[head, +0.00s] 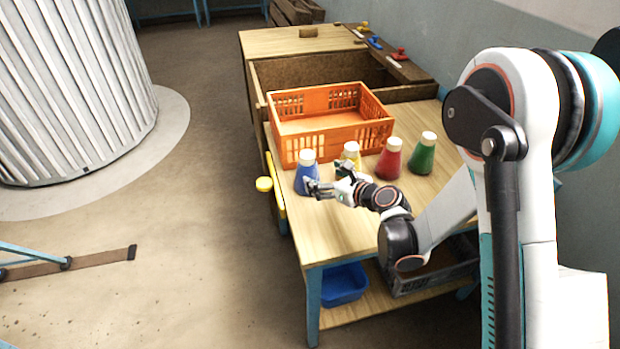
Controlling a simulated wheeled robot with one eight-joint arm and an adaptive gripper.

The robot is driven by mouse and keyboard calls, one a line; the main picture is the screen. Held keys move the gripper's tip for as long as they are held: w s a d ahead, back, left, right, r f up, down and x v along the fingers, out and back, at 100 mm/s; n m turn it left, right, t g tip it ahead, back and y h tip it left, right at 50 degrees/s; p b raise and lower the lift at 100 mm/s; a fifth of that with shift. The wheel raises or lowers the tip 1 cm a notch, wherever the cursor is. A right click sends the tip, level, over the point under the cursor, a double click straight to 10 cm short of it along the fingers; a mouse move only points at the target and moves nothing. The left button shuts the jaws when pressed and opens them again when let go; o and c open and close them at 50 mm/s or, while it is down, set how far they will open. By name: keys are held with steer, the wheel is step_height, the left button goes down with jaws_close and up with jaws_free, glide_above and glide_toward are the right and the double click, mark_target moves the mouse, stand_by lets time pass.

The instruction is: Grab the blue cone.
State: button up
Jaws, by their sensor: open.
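The blue cone (305,174) with a white top stands upright on the wooden table, near its left edge and in front of the orange crate. My gripper (322,182) is open at the right side of the blue cone, with one finger overlapping the cone's lower right part in the picture. I cannot tell whether the finger touches it. Nothing is seen held in the gripper.
A yellow cone (351,155) stands just behind my gripper, partly hidden. A red cone (390,160) and a green cone (422,155) stand to the right. The orange crate (335,136) blocks the space behind. The table's front (335,238) is clear.

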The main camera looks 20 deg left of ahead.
mark_target(307, 168)
steer(key=b+x, duration=0.3)
steer(key=x, duration=0.6)
steer(key=shift+w, duration=0.2)
steer(key=c, duration=1.3)
